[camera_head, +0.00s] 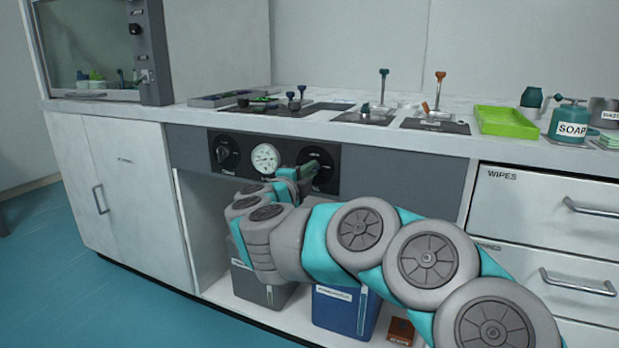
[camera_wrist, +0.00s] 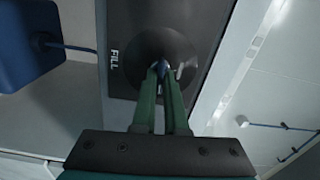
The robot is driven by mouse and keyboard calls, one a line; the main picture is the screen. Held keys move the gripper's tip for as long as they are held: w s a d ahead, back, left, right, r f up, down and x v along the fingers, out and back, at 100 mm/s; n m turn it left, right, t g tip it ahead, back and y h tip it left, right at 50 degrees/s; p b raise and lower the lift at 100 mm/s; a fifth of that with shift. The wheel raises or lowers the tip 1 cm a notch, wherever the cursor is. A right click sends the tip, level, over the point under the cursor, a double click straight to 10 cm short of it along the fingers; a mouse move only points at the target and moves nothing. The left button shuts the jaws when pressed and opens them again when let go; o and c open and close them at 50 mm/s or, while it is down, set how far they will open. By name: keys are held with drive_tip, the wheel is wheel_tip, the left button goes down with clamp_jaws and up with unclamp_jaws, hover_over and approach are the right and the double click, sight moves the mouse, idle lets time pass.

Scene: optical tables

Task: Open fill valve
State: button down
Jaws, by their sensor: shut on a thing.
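The fill valve (camera_wrist: 161,45) is a dark round knob on a black panel, beside the label "FILL" in the wrist view. My gripper (camera_wrist: 162,72) has its two green fingers shut on the knob's small blue grip, close to the panel face. In the head view the fill valve (camera_head: 318,158) is the right-hand dial on the black panel. My gripper (camera_head: 308,171) reaches it from the front and hides its lower left part. The valve's exact turn angle cannot be told.
A white gauge (camera_head: 265,158) and a left dial (camera_head: 226,152) share the panel. A grey bin (camera_head: 262,288) and a blue bin (camera_head: 345,311) stand in the open space below. Above, the worktop carries several small valves and a green tray (camera_head: 507,121). Drawers (camera_head: 548,205) are at right.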

drive_tip(key=shift+f+m+b, duration=0.1)
drive_tip(key=shift+m+b, duration=0.2)
drive_tip(key=shift+m, duration=0.3)
drive_tip(key=c, duration=1)
unclamp_jaws()
drive_tip(key=shift+o, duration=0.2)
drive_tip(key=v, duration=0.8)
